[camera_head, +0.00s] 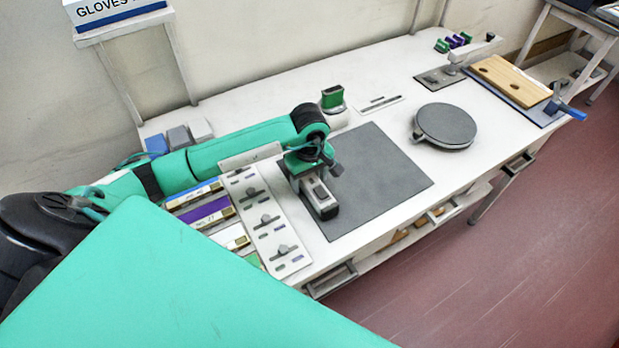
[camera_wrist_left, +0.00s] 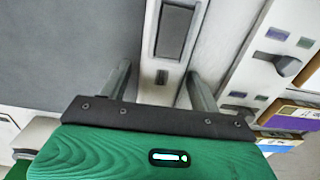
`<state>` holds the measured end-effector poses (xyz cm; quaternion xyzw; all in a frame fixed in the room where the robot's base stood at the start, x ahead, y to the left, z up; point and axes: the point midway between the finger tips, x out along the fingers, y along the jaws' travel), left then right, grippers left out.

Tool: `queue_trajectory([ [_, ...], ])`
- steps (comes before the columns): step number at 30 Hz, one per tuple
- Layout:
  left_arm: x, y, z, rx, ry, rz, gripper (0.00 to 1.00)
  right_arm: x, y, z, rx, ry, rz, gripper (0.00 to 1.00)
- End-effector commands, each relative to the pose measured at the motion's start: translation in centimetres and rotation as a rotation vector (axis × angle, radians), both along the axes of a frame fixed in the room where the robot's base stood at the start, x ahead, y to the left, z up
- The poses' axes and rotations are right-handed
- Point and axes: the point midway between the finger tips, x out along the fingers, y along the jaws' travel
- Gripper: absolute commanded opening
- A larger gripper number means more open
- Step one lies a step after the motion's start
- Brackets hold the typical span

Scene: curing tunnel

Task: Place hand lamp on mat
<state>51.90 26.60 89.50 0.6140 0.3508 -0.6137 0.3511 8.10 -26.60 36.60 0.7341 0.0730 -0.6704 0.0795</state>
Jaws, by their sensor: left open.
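The dark grey mat (camera_head: 385,178) lies flat on the white bench; part of it also shows at the left of the left wrist view (camera_wrist_left: 60,50). The hand lamp (camera_head: 321,200) appears to be the light grey block with a dark panel at the mat's left side. It is also in the left wrist view (camera_wrist_left: 173,35). My right gripper is not in view.
A panel with several dark knobs (camera_head: 264,218) lies left of the mat. A round grey turntable (camera_head: 445,126) and a wooden board (camera_head: 510,80) are to the right. A green-topped item (camera_head: 333,98) stands behind the mat. The mat's middle and right are clear.

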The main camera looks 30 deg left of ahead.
Motion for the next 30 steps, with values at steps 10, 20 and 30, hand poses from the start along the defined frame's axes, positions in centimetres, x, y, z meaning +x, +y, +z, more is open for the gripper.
queue_trajectory([
  [10, 0.2, 0.0, 2.4, 0.001, -0.006, -0.001, 0.63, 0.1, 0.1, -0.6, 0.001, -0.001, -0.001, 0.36],
  [20, 0.2, 0.0, 8.9, 0.000, -0.006, 0.000, 0.63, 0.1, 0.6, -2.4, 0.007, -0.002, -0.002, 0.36],
  [30, 0.0, 0.0, 12.2, -0.001, -0.001, 0.000, 0.63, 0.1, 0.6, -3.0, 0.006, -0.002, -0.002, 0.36],
])
